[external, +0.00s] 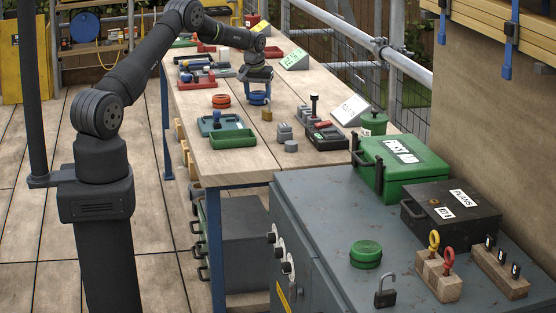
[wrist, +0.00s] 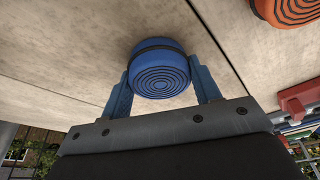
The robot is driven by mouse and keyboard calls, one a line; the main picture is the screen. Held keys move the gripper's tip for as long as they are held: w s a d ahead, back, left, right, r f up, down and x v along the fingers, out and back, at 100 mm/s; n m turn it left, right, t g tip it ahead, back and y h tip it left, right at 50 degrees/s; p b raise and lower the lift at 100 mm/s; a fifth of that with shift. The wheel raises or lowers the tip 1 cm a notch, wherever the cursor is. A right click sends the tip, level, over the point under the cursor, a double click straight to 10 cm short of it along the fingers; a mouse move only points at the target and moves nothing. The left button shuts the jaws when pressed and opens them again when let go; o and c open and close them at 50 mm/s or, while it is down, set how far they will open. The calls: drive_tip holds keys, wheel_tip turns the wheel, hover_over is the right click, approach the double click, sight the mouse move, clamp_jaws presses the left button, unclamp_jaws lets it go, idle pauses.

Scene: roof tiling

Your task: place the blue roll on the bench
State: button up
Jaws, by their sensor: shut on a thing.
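The blue roll (wrist: 160,68) is a short round roll with ringed ends, held between the two blue fingers of my gripper (wrist: 163,90) in the wrist view. In the external view my gripper (external: 258,94) is over the middle of the wooden bench (external: 185,108), with the blue roll (external: 259,98) low between its fingers. The roll is at or very near the bench top; I cannot tell whether it touches. My gripper is shut on the roll.
An orange roll (external: 221,101) lies on the bench left of my gripper. A green tray (external: 233,139) and a small brass piece (external: 267,115) are nearer the front. A red tray (external: 197,80) with tools lies behind left.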

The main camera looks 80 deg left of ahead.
sight(259, 92)
drive_tip(key=shift+f, duration=0.15)
drive_tip(key=o, duration=1)
drive_tip(key=shift+o, duration=0.2)
drive_tip(key=v, duration=1.2)
drive_tip(key=shift+w, duration=0.1)
drive_tip(key=x, duration=1.2)
drive_tip(key=shift+r, duration=1.75)
drive_tip(key=shift+f, duration=0.1)
